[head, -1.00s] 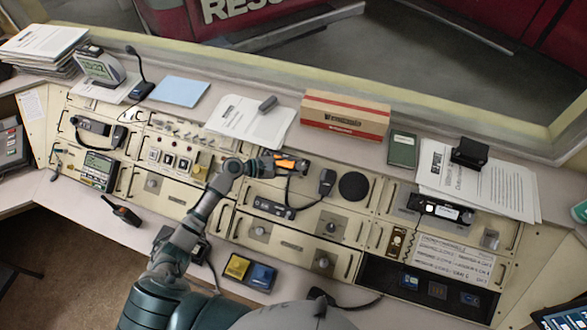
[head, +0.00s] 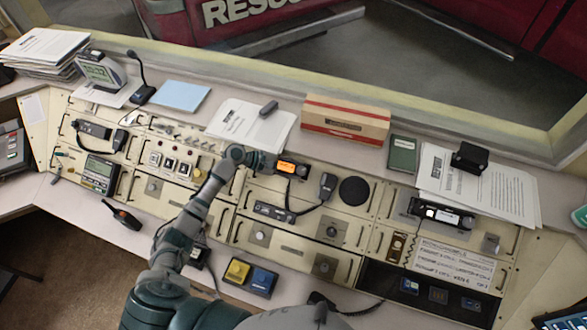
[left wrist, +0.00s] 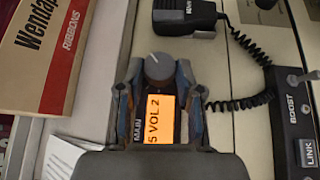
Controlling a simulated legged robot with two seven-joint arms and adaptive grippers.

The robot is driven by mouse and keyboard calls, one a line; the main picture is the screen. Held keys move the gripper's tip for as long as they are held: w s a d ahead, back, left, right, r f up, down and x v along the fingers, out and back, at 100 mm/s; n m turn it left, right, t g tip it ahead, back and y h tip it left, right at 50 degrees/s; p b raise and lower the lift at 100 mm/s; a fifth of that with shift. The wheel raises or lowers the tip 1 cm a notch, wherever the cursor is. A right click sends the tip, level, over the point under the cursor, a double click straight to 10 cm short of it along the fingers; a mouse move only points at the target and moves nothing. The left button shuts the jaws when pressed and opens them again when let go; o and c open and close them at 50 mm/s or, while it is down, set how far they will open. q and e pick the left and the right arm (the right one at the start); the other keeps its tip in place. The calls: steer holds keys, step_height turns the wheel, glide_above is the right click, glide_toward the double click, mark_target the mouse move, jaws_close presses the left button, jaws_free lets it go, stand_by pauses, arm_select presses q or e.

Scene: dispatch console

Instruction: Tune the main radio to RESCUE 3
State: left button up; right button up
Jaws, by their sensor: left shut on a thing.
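The main radio (head: 291,169) is set in the upper middle of the console, with a lit orange display. In the left wrist view its display (left wrist: 158,118) reads "5 VOL 2" sideways, beside the label "MAIN"; part of the text is hidden by my gripper body. A round grey knob (left wrist: 158,66) with a pointer line sits just above the display in that view. My left gripper (left wrist: 159,72) has a finger on each side of this knob and is shut on it. In the head view the left gripper (head: 268,163) is at the radio's left end. My right gripper is not seen.
A red and cream ribbon box (head: 345,120) stands on the ledge behind. Papers (head: 250,125) and a green book (head: 402,155) lie there too.

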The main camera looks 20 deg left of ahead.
arm_select(q)
steer(key=o, duration=1.1)
steer(key=shift+d, duration=0.15)
steer(key=shift+o, duration=0.3)
steer(key=shift+d, duration=0.1)
steer(key=v, duration=1.2)
steer(key=shift+f, duration=0.1)
